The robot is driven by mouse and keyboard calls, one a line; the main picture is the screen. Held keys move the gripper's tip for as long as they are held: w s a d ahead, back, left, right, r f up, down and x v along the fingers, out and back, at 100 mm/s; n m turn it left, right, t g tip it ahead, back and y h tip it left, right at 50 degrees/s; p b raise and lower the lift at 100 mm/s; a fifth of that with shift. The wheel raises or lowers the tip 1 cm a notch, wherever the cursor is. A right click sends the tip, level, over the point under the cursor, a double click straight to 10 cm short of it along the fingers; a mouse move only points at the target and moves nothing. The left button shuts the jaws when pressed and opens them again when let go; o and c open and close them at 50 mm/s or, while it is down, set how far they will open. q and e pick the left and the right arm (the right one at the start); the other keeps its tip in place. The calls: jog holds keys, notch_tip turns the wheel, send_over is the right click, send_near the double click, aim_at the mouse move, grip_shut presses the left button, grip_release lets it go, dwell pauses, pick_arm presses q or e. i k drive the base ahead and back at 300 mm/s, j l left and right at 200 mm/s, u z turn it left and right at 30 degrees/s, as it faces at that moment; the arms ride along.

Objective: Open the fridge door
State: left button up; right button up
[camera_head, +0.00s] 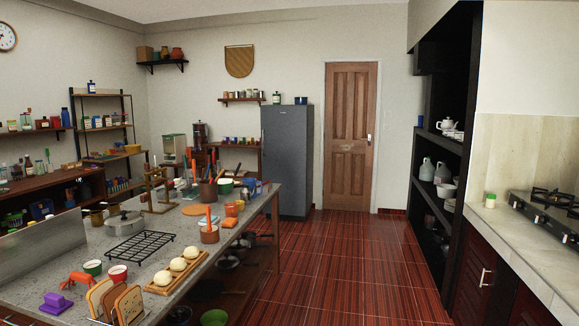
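The fridge (287,160) is a tall dark grey unit against the back wall, left of a brown wooden door. Its front looks flat and its door appears shut. The fridge stands far from me, beyond the end of the stone counter. The counter hides part of its lower left side. Neither of my grippers shows in the head view.
A stone counter (122,247) crowded with kitchenware fills the left. A black shelf unit (440,180) and a stove counter (520,245) line the right. The red tiled floor (345,265) between them is clear up to the wooden door (350,135).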

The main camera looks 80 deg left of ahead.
aim_at(284, 128)
jog(key=u, duration=2.85)
jog(key=i+z, duration=0.3)
jog(key=i, duration=1.35)
jog(key=i+z, duration=0.15)
jog(key=i, duration=4.55)
jog(key=i+u, duration=0.2)
jog(key=i, duration=0.3)
jog(key=i+u, duration=0.15)
jog(key=i, duration=0.35)
jog(key=i+l+u, duration=0.2)
jog(key=i, duration=0.3)
jog(key=i+l+u, duration=0.2)
jog(key=i, duration=0.3)
jog(key=i+j+u, duration=0.15)
jog(key=i+u, duration=0.2)
jog(key=i+j+u, duration=0.1)
jog(key=i+u, duration=0.65)
jog(key=i+j+z, duration=0.3)
jog(key=i+j, duration=0.65)
